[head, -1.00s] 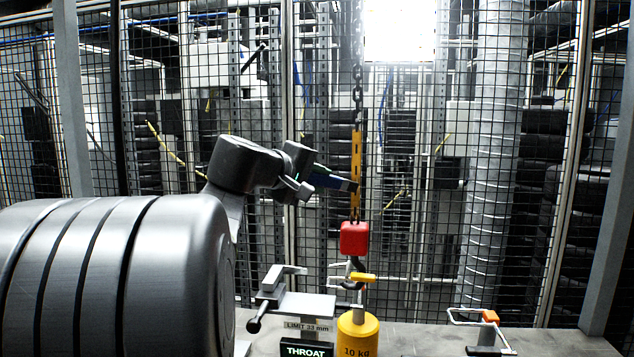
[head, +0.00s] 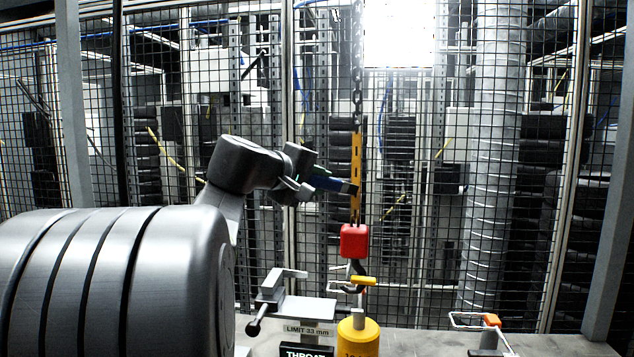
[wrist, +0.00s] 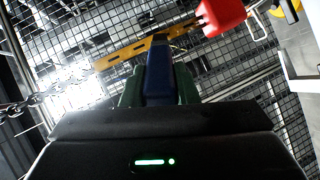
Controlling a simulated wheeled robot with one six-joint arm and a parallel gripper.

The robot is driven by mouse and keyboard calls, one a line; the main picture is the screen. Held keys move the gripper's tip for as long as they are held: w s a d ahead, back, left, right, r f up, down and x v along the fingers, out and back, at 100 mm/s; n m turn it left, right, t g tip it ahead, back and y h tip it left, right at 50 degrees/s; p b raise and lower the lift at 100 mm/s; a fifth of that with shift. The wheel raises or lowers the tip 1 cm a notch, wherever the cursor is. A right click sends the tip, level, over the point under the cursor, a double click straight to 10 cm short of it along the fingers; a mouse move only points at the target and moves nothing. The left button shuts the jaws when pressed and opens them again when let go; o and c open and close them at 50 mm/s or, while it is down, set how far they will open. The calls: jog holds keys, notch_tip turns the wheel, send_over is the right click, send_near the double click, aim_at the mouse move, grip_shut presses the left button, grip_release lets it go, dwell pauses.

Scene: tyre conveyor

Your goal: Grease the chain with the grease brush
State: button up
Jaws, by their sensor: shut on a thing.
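My gripper (head: 310,182) is shut on a blue-handled tool, which I take to be the grease brush (head: 334,184). Its dark end points right and overlaps the lower part of a slotted yellow strip (head: 355,150); I cannot tell whether they touch. The dark chain (head: 357,85) hangs above the strip, higher than the brush. In the wrist view, the blue brush (wrist: 158,78) sits between the green fingers of my gripper (wrist: 158,92), its dark end at the strip (wrist: 125,48). The chain (wrist: 35,102) runs off to the left there, apart from the brush. The bristles are not clear.
A red block (head: 354,241) with a hook hangs below the strip, above a yellow weight (head: 358,338). A grey clamp-like gauge (head: 290,305) with a "LIMIT 33 mm" label and a wire holder (head: 485,322) stand on the bench. A mesh fence (head: 420,240) closes the back.

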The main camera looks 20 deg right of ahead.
notch_tip(320, 180, down, 8)
jog(key=b, duration=0.7)
jog(key=shift+b, duration=0.3)
jog(key=shift+s+a+b, duration=0.35)
jog(key=shift+s+a, duration=0.15)
jog(key=shift+s, duration=0.35)
jog(key=shift+s+a+b, duration=0.35)
jog(key=shift+s+a, duration=0.2)
jog(key=shift+s, duration=0.3)
jog(key=shift+s+a+b, duration=0.35)
jog(key=shift+s+a, duration=0.15)
jog(key=shift+s, duration=0.35)
jog(key=shift+s+a, duration=0.1)
jog(key=shift+s+a+b, duration=0.2)
jog(key=shift+s+a, duration=0.15)
jog(key=shift+s, duration=0.25)
jog(key=shift+s+a+b, duration=0.2)
jog(key=shift+s+a, duration=0.15)
jog(key=shift+s, duration=0.25)
